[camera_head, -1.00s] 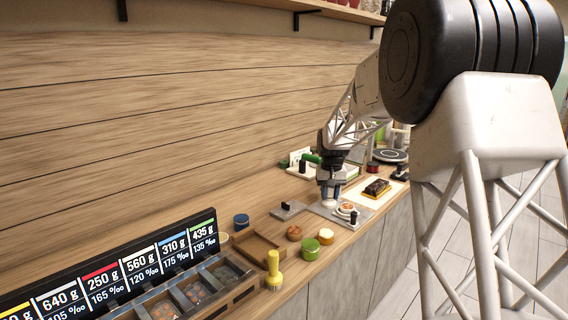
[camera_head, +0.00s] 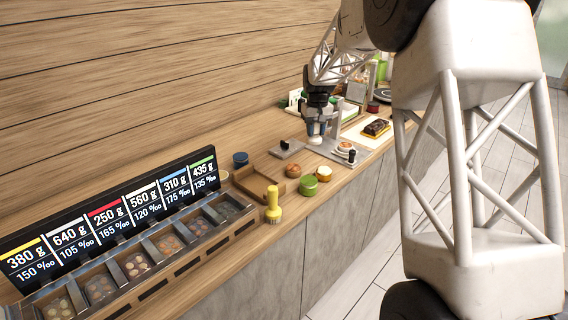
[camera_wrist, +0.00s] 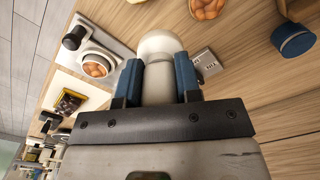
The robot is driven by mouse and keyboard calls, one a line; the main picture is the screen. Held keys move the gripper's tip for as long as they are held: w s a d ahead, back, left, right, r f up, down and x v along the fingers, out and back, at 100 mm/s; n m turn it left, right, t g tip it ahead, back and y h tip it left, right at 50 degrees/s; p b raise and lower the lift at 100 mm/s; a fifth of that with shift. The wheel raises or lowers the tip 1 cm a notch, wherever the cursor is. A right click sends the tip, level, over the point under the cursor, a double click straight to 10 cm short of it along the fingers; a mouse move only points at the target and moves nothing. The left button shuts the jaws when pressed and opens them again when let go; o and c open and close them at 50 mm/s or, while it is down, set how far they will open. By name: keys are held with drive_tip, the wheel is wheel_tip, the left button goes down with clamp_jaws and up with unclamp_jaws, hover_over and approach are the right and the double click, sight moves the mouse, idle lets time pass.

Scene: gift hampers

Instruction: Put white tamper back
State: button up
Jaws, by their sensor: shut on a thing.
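The white tamper (camera_wrist: 160,48) has a pale rounded end and is held between the blue fingers of my gripper (camera_wrist: 158,82) in the wrist view. In the head view my gripper (camera_head: 317,128) points down over the back left part of a grey metal plate (camera_head: 330,152), with the tamper's white end (camera_head: 315,140) below its fingers. I cannot tell whether the tamper touches the plate. A small dish of orange pieces (camera_head: 345,147) stands on the plate to the right of the tamper; it also shows in the wrist view (camera_wrist: 96,66).
A dark packed box (camera_head: 376,128) is further right.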

drive_tip(key=w+a+f+n, duration=0.1)
drive_tip(key=w+a+n, duration=0.1)
drive_tip(key=a, duration=0.4)
drive_tip(key=w+a+f+n, duration=0.1)
drive_tip(key=w+a+n, duration=0.1)
drive_tip(key=a+n, duration=0.2)
drive_tip(key=a, duration=0.3)
drive_tip(key=shift+w+a+n, duration=0.3)
drive_tip(key=shift+w+n, duration=0.1)
drive_tip(key=shift+f, duration=0.25)
drive_tip(key=shift+f, duration=2.35)
drive_tip(key=shift+f, duration=2.5)
drive_tip(key=shift+f, duration=0.15)
drive_tip(key=o, duration=1)
